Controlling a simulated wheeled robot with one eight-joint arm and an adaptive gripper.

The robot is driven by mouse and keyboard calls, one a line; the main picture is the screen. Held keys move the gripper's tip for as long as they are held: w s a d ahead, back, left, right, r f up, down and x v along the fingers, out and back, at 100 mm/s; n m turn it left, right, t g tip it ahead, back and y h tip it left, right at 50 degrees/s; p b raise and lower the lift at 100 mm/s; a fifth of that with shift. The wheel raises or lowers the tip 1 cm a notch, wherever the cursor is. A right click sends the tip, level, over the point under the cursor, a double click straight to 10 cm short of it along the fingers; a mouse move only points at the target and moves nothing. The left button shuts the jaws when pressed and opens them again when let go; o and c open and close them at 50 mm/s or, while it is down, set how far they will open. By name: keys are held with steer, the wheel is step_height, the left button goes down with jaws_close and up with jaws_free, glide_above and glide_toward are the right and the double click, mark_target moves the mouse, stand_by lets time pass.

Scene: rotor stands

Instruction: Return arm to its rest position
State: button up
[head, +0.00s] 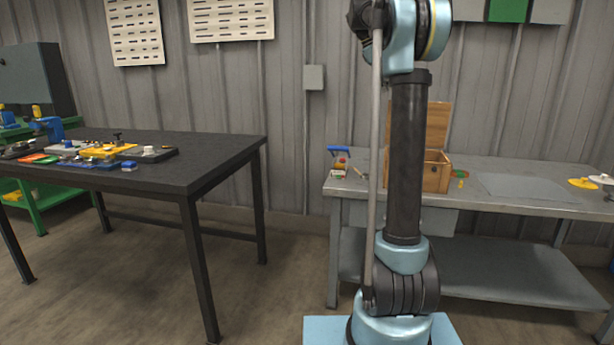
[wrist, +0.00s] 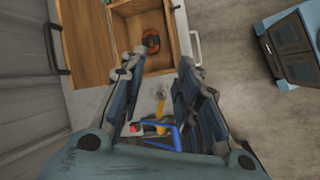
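My arm (head: 408,165) stands upright in the middle of the head view, and its upper end runs out of the top of the picture. My gripper is outside the head view. In the wrist view my gripper (wrist: 161,65) is open, with its two fingers apart and nothing held between them. It hangs above the grey workbench, and beyond its fingertips lies an open wooden box (wrist: 85,45). The box also shows in the head view (head: 437,178), on the bench behind my arm, with its lid raised.
An orange and dark round thing (wrist: 151,41) lies in the box. A black table (head: 215,150) on the left carries several coloured parts. Floor between them is clear.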

steer(key=s+a+f+m+y, duration=0.1)
steer(key=s+a+f, duration=0.1)
steer(key=s+f, duration=0.35)
steer(key=s+a+f+m+y, duration=0.1)
steer(key=s+f+m, duration=0.1)
steer(key=s, duration=0.7)
steer(key=s+a+f+m+y, duration=0.1)
steer(key=s+a+f+m, duration=0.1)
steer(key=s+f, duration=0.8)
steer(key=s+a+f+m+t+y, duration=0.1)
steer(key=s+a+f+m, duration=0.1)
steer(key=s+f, duration=0.8)
steer(key=s+a+f+m+y, duration=0.2)
steer(key=s+a+f, duration=0.2)
steer(key=s+f, duration=0.7)
step_height(320, 180, down, 4)
steer(key=shift+a+f+m+t, duration=0.1)
steer(key=shift+a+m+t, duration=0.2)
steer(key=shift+t, duration=0.1)
steer(key=shift+w+f, duration=0.2)
steer(key=shift+w, duration=0.15)
